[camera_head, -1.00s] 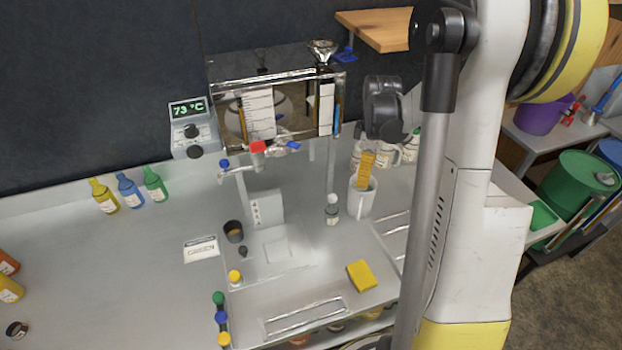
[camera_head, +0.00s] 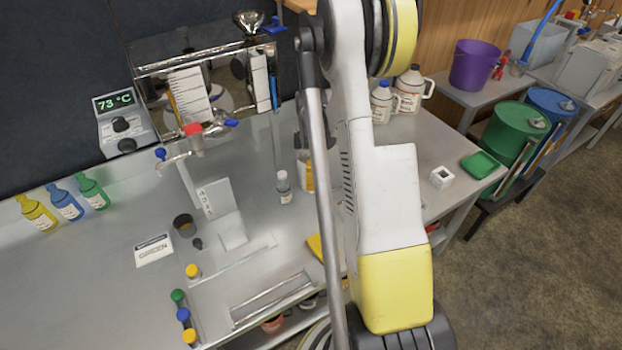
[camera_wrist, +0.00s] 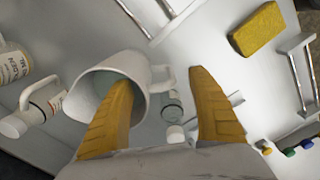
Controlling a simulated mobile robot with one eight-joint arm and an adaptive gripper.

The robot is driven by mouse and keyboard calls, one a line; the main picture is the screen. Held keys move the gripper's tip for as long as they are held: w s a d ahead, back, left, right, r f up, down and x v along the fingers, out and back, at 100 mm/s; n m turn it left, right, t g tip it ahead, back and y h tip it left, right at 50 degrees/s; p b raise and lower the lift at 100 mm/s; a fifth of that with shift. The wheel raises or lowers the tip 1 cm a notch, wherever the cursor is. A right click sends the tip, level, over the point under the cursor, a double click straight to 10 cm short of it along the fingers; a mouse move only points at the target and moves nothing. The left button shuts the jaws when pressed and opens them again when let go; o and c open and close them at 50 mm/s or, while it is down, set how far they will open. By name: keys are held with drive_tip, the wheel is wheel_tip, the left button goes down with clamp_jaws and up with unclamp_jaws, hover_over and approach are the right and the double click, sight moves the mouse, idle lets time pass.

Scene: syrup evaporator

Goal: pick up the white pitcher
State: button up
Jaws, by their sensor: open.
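The white pitcher (camera_wrist: 128,60) stands in the wrist view with its mouth facing the camera and its handle to the right. My gripper (camera_wrist: 161,76) is open. Its left yellow finger overlaps the pitcher's mouth, and its right finger is beyond the handle. The near wall and handle appear between the fingers; whether the left tip is inside the mouth or above it, I cannot tell. In the head view, my arm hides most of the pitcher (camera_head: 302,158) and the gripper.
A small capped bottle (camera_wrist: 172,105) stands close to the handle. White labelled jugs (camera_head: 409,88) are to the right, also at left in the wrist view. A yellow sponge (camera_wrist: 257,29) lies on the bench. The evaporator (camera_head: 205,75) with its tap stands behind.

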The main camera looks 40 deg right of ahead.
drive_tip(key=shift+f, duration=0.65)
drive_tip(key=shift+r, duration=0.1)
clamp_jaws()
drive_tip(key=shift+r, duration=0.1)
